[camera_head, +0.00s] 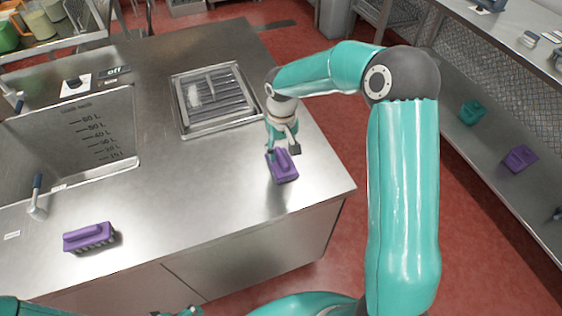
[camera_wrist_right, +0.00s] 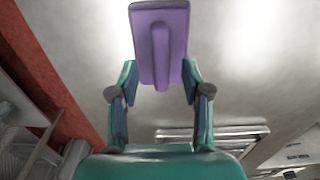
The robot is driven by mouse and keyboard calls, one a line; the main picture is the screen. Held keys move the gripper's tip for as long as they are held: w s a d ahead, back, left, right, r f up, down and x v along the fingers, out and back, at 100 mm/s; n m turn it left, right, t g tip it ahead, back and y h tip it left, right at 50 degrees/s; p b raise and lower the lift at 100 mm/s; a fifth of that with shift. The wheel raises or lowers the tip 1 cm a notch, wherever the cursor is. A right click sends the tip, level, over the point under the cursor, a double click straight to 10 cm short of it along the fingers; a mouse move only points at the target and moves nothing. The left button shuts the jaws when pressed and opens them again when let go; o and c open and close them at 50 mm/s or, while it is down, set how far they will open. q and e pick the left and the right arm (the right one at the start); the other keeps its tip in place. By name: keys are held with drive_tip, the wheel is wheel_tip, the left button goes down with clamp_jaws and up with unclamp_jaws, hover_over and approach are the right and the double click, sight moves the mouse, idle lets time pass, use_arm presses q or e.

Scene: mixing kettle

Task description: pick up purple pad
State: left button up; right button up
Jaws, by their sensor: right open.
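A purple pad (camera_head: 283,166) with a raised purple grip bar lies on the steel counter near its right corner. My right gripper (camera_head: 282,151) is just above it, with its fingers apart at the pad's far end. In the right wrist view the pad (camera_wrist_right: 160,45) lies ahead of the open fingers (camera_wrist_right: 160,80), its near end between or just beyond their tips; contact cannot be told. A second purple item (camera_head: 89,237), a brush with bristles, lies at the counter's front left. Only small teal parts, perhaps of my left gripper, show at the bottom edge.
A kettle basin (camera_head: 75,130) with litre marks is sunk into the counter's left. A grated drain tray (camera_head: 214,98) lies behind the pad. A handled tool (camera_head: 37,197) stands near the basin. On the right shelf lie a teal item (camera_head: 471,112) and a purple one (camera_head: 520,157).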

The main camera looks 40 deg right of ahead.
sight(282, 156)
drive_tip(key=shift+f, duration=1.4)
clamp_jaws()
wheel_tip(282, 156, up, 20)
